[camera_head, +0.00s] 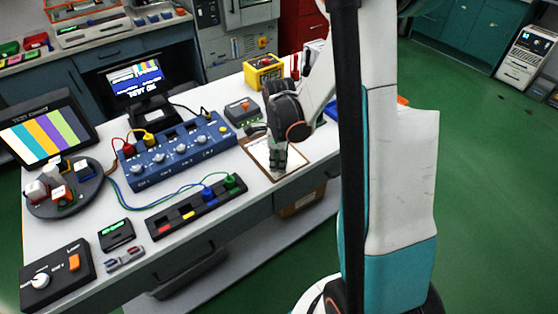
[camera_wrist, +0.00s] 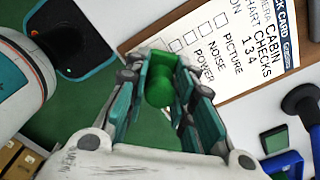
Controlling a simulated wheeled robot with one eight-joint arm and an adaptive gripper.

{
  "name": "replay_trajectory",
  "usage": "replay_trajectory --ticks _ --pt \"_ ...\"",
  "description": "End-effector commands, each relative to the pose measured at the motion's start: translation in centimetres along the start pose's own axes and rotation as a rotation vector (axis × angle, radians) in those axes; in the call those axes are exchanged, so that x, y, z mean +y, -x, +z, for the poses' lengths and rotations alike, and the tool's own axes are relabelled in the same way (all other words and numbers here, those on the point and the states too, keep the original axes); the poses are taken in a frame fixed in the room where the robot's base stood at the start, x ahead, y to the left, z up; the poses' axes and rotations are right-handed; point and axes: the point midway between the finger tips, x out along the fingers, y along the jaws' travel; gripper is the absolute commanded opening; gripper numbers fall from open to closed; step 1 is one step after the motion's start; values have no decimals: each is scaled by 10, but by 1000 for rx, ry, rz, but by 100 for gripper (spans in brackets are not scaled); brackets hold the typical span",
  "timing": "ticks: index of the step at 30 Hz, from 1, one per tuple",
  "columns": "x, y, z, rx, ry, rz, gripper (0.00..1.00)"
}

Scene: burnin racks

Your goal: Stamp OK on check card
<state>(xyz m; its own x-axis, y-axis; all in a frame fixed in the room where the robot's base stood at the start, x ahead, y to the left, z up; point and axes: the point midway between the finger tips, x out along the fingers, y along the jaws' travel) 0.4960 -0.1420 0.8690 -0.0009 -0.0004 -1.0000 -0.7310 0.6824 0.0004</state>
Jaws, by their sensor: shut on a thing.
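The white check card (camera_wrist: 235,45) lies on a brown clipboard (camera_wrist: 165,38). In the wrist view it shows printed words, among them PICTURE, NOISE and POWER, beside a row of small boxes that look empty. In the head view the card (camera_head: 262,150) lies near the bench's right edge, partly covered by my gripper (camera_head: 278,160). In the wrist view my gripper (camera_wrist: 160,88) is shut on a green round-ended piece (camera_wrist: 160,85), which looks like the stamp. Its stamping face is hidden, and I cannot tell whether it touches the card.
A blue panel (camera_head: 180,150) with cables and a dark socket strip (camera_head: 197,205) lie left of the clipboard. A grey box with a red button (camera_head: 242,111) and a yellow box (camera_head: 263,72) stand behind. A round tray (camera_head: 72,205) stands far left.

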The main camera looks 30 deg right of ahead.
Motion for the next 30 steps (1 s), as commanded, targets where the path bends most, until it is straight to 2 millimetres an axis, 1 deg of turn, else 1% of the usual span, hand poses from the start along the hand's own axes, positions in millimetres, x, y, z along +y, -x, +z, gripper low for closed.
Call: replay_trajectory --ticks 30 --pt "0 -10 0 0 0 0 8"
